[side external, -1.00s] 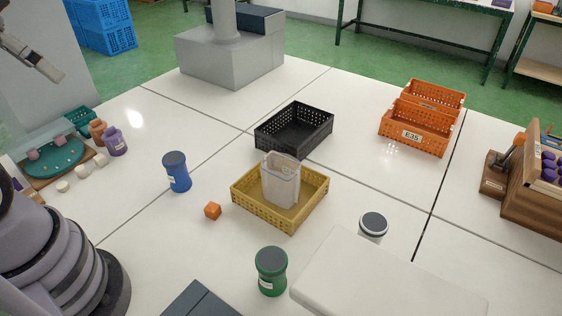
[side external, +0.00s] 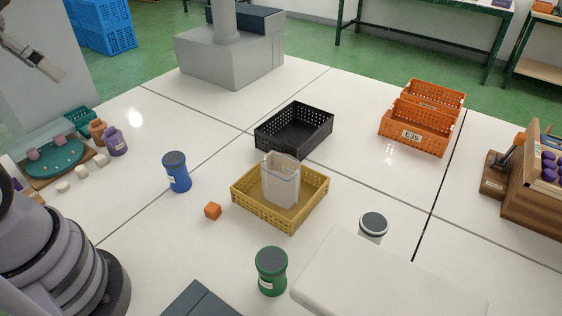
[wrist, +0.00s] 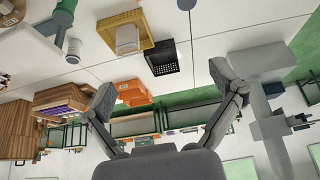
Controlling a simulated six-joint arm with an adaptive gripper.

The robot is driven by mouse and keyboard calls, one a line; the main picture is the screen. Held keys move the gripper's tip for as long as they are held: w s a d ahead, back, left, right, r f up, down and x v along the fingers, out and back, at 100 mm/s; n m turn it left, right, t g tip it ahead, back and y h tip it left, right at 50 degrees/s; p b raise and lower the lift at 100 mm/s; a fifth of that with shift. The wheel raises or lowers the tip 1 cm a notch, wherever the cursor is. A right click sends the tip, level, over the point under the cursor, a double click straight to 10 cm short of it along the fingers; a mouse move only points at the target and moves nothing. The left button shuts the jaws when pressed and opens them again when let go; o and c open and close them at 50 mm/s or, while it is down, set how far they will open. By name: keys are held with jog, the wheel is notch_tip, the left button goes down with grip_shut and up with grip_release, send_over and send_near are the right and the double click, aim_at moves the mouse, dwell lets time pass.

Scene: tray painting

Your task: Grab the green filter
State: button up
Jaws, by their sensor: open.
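The green filter, a green canister with a dark grey lid (side external: 271,271), stands upright on the white table at the front centre of the side view.
A yellow crate (side external: 250,207) holds a clear container (side external: 281,184); a black crate (side external: 294,146) stands behind. A pale box (side external: 390,280) lies right of the green filter.

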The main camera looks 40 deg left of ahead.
jog(key=n+g+h, duration=1.1)
jog(key=h, duration=0.5)
send_over(259, 253)
jog(key=a, duration=0.6)
notch_tip(259, 253, down, 24)
jog(key=f+n+t, duration=0.1)
jog(key=f+n, duration=0.1)
jog(key=f, duration=0.1)
jog(key=f+n+t+h, duration=0.1)
jog(key=f+n+t, duration=0.1)
jog(key=f, duration=0.1)
jog(key=d+f+n+t+h, duration=0.1)
jog(key=f+n, duration=0.1)
jog(key=f, duration=0.2)
jog(key=shift+w+d+f, duration=0.1)
jog(key=shift+w, duration=0.25)
jog(key=d, duration=0.7)
jog(key=shift+s+d, duration=0.15)
jog(key=shift+n+t, duration=0.3)
jog(key=shift+t, duration=0.1)
